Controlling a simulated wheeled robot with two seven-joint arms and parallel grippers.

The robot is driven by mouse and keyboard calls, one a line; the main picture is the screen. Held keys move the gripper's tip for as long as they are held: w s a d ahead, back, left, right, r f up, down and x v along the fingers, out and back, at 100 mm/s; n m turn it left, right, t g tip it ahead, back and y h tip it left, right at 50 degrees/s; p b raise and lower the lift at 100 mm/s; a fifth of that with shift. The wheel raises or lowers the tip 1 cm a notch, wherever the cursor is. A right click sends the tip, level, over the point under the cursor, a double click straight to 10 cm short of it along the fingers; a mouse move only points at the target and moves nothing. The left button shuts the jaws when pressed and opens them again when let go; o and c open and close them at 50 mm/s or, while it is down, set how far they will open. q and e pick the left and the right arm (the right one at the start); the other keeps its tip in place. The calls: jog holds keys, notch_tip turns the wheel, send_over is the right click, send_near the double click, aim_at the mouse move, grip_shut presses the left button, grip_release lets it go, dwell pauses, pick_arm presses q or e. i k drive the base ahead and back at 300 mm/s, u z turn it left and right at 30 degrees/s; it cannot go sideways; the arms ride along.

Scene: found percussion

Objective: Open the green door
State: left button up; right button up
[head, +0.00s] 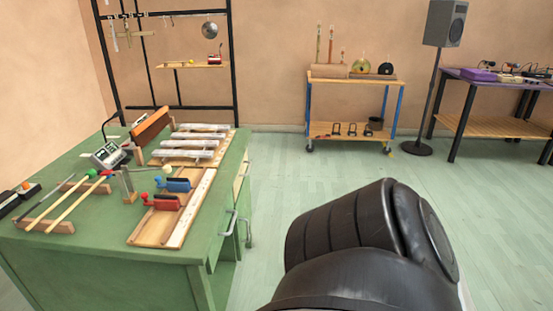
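A green workbench (95,263) fills the left of the head view. Its right side, seen at a steep angle, has green fronts with metal handles. Neither gripper shows. A large black link of one of my arms covers the lower middle right, apart from the bench in the picture.
Mallets (70,206), a red clamp-like block (166,202), a blue one (178,184) and metal bars (190,144) lie on the bench top. A wheeled cart (352,103), a speaker (445,22) and a purple table (492,84) stand behind. The floor right of the bench is clear.

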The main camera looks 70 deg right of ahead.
aim_at(243, 205)
jog(key=k, duration=0.1)
jog(key=z, duration=2.05)
jog(key=i, duration=0.5)
jog(key=u, duration=0.05)
jog(key=k, duration=0.55)
jog(key=z, duration=0.65)
jog(key=i, duration=0.7)
jog(key=u, duration=2.05)
jog(key=i, duration=0.5)
jog(key=z, duration=0.25)
